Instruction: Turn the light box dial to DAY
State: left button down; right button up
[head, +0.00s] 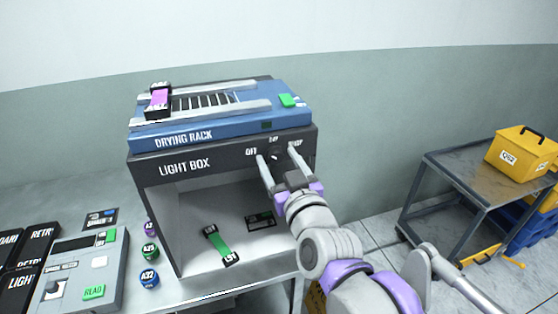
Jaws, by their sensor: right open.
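The light box (145,172) is a dark open-fronted box with a pale interior, standing on the bench. Its dial (275,156) is a small dark knob on the upper right of the front panel, with OFF to its left, a label above it that looks like DAY, and a third label at right, partly covered. My right gripper (277,153) is open, with one finger on each side of the dial. Whether the fingers touch it, and where the dial points, I cannot tell. My left gripper is not in view.
A blue drying rack (215,133) sits on the light box. A grey meter (85,265) and small jars (149,279) stand at left. A cart (465,165) with a yellow bin (520,152) stands at right.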

grip_shut()
dwell(0.3)
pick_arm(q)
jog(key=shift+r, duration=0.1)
pick_arm(e)
jog(key=m+p, duration=0.2)
jog(key=m, duration=0.3)
jog(key=shift+r+p, duration=0.1)
jog(key=shift+p, duration=0.2)
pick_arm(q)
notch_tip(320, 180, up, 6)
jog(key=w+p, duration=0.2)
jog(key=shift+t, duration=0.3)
pick_arm(e)
jog(key=shift+m, duration=2.3)
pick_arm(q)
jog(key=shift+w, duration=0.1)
pick_arm(e)
grip_release()
